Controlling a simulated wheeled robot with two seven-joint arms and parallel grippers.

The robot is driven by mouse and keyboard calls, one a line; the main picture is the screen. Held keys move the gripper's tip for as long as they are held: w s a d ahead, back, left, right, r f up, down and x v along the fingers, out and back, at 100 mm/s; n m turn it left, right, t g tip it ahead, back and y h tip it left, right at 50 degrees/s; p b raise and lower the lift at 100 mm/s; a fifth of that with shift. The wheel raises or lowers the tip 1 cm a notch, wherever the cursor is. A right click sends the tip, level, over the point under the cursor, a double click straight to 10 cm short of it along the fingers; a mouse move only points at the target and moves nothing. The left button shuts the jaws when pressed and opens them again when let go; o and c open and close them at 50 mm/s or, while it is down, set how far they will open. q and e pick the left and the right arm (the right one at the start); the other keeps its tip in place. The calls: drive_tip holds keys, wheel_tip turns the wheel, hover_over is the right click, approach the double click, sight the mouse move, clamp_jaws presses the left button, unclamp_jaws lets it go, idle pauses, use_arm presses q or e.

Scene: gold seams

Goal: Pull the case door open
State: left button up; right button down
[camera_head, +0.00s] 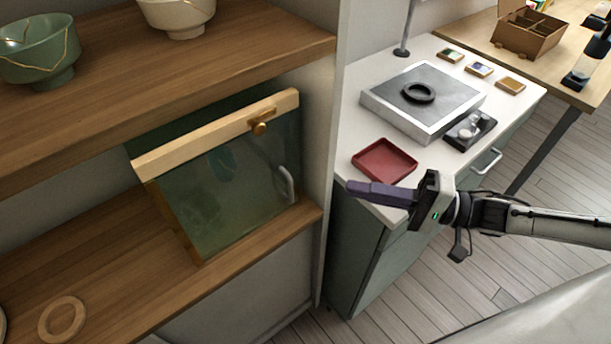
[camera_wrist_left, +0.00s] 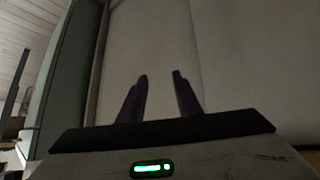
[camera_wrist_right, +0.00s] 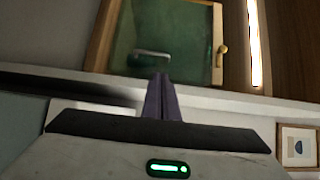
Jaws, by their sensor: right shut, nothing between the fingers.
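The case (camera_head: 160,158) stands on the lower wooden shelf, with a pale wooden top strip. Its greenish glass door (camera_head: 235,170) looks shut. A pale bar handle (camera_head: 287,184) sits at the door's right edge, and a brass knob (camera_head: 260,123) is on the top strip. The right wrist view shows the glass door (camera_wrist_right: 180,25), the handle (camera_wrist_right: 152,55) and the knob (camera_wrist_right: 222,49) ahead of the fingers. My right gripper (camera_head: 352,187) is shut and empty, to the right of the case and apart from the handle. My left gripper (camera_wrist_left: 160,77) is open and empty, facing a plain pale surface.
A pale upright panel (camera_head: 336,100) stands between the case and the white counter. A red tray (camera_head: 384,160) lies on the counter close to my right gripper. A wooden ring (camera_head: 62,319) lies on the lower shelf. Mended bowls (camera_head: 40,50) stand on the upper shelf.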

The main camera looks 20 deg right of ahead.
approach(282, 175)
drive_tip(key=x, duration=0.5)
drive_tip(key=shift+w+a+r+p, duration=0.1)
drive_tip(key=shift+a+p, duration=0.05)
drive_tip(key=shift+p, duration=0.15)
